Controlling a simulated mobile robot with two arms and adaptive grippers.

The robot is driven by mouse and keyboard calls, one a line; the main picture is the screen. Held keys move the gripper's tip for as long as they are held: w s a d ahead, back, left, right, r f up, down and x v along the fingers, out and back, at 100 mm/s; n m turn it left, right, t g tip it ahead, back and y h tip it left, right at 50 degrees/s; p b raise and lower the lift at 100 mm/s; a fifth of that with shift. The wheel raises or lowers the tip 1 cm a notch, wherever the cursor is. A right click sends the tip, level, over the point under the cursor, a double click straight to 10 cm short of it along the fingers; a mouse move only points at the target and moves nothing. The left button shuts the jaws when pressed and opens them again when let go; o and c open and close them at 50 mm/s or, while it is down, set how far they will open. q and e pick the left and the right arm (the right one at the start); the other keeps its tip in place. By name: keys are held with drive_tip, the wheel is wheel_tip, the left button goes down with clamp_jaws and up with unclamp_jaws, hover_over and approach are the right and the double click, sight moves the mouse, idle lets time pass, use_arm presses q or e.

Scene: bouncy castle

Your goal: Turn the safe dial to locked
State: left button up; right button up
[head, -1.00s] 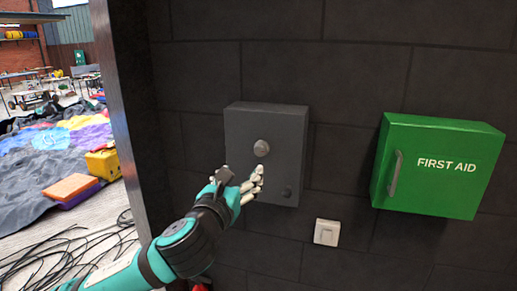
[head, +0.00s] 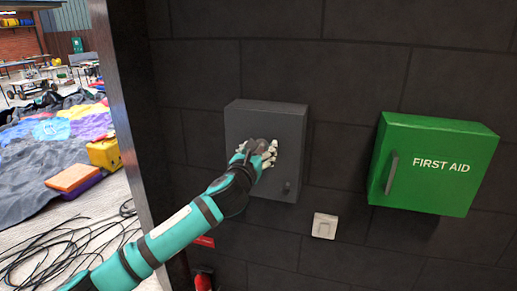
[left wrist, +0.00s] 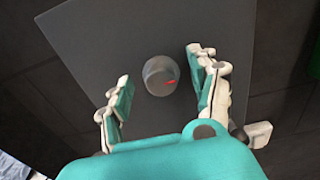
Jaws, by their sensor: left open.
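A dark grey safe (head: 266,119) is fixed to the dark block wall in the head view, with a small knob (head: 286,188) low on its front. My left gripper (head: 262,148) is in front of the safe and hides most of the dial there. In the left wrist view the round grey dial (left wrist: 158,76) with a red mark sits on the safe's front (left wrist: 130,35). The left gripper (left wrist: 160,88) is open, with one finger on each side of the dial and visible gaps between. My right gripper is not in view.
A green first aid box (head: 435,165) hangs on the wall to the right. A white switch (head: 325,226) is below the safe. A doorway edge (head: 128,110) is at the left, with black cables (head: 70,250) on the floor beyond.

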use_arm(q)
drive_tip(key=c, duration=1.1)
drive_tip(key=shift+n, duration=0.3)
drive_tip(key=n+p, duration=0.1)
drive_tip(key=n, duration=0.7)
drive_tip(key=shift+a, duration=0.1)
drive_tip(key=n, duration=0.9)
drive_tip(key=shift+a+f, duration=0.1)
drive_tip(key=shift+f, duration=0.1)
drive_tip(key=shift+n, duration=0.3)
